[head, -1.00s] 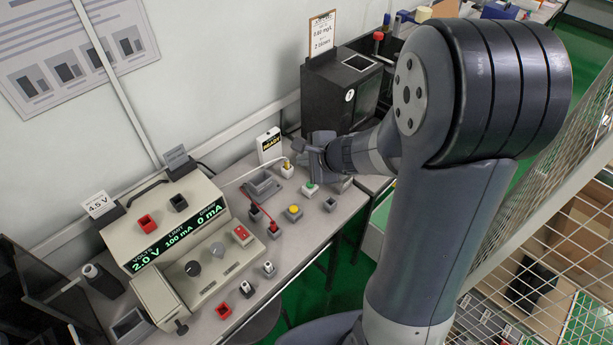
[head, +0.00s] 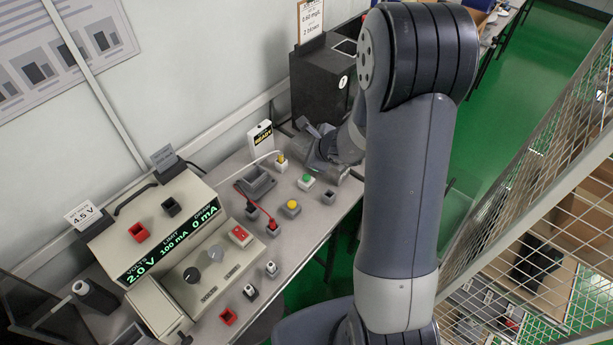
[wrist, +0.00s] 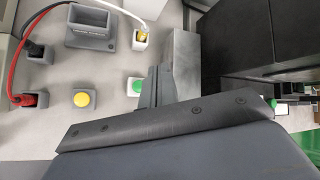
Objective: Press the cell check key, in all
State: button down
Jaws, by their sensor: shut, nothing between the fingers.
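Several keys stand on the grey bench; I cannot read a label that says which is the cell check key. A green-topped key (head: 306,179) stands beside my gripper (head: 318,158); it also shows in the wrist view (wrist: 135,87). A yellow-topped key (head: 291,207) stands nearer the bench's front edge and shows in the wrist view (wrist: 84,99). My gripper's shut, empty fingers show in the wrist view (wrist: 151,88), just right of the green key. Whether they touch it I cannot tell.
The power supply (head: 133,257) at left reads 2.0 V, 100 mA, 0 mA. A small white READY box (head: 260,138) stands by the wall behind a grey cradle (head: 259,184). Red, black and white leads run nearby. A black instrument (head: 318,90) stands behind my gripper.

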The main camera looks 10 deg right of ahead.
jog(key=b, duration=0.5)
send_over(309, 180)
notch_tip(309, 180, down, 7)
jog(key=shift+r, duration=0.2)
notch_tip(309, 180, down, 2)
jog(key=b, duration=0.2)
jog(key=shift+b, duration=0.35)
jog(key=shift+f, duration=0.1)
dwell(1.1)
jog(key=shift+f+b, duration=0.35)
jog(key=shift+b, duration=0.25)
jog(key=shift+f+b, duration=0.45)
jog(key=shift+b, duration=0.15)
dwell(0.4)
dwell(0.4)
jog(key=shift+r+p, duration=0.65)
jog(key=shift+r, duration=0.25)
jog(key=shift+r, duration=0.1)
